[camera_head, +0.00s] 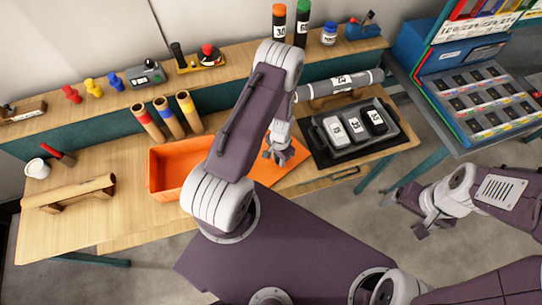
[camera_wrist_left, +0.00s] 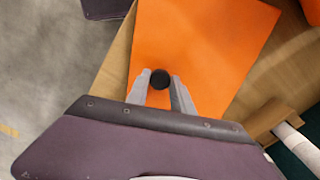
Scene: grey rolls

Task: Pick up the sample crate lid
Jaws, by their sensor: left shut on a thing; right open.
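The sample crate lid is a flat orange panel (camera_head: 272,176) on the wooden table beside the open orange crate (camera_head: 168,178). In the left wrist view the lid (camera_wrist_left: 200,40) fills the middle, with a round black knob (camera_wrist_left: 160,79) on it. My left gripper (camera_head: 279,158) is over the lid, its two grey fingers shut on the knob from both sides. I cannot tell whether the lid is touching the table. My left arm hides part of the crate and lid in the head view. My right gripper (camera_head: 432,222) is open and empty, away from the table at the right.
A dark tray (camera_head: 398,141) with several labelled containers stands right of the lid. Behind it a grey roll (camera_head: 345,84) lies on a holder. Coloured-ended tubes (camera_head: 168,116) stand behind the crate. A cardboard holder (camera_head: 70,193) is at the left. A blue rack (camera_head: 430,85) stands far right.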

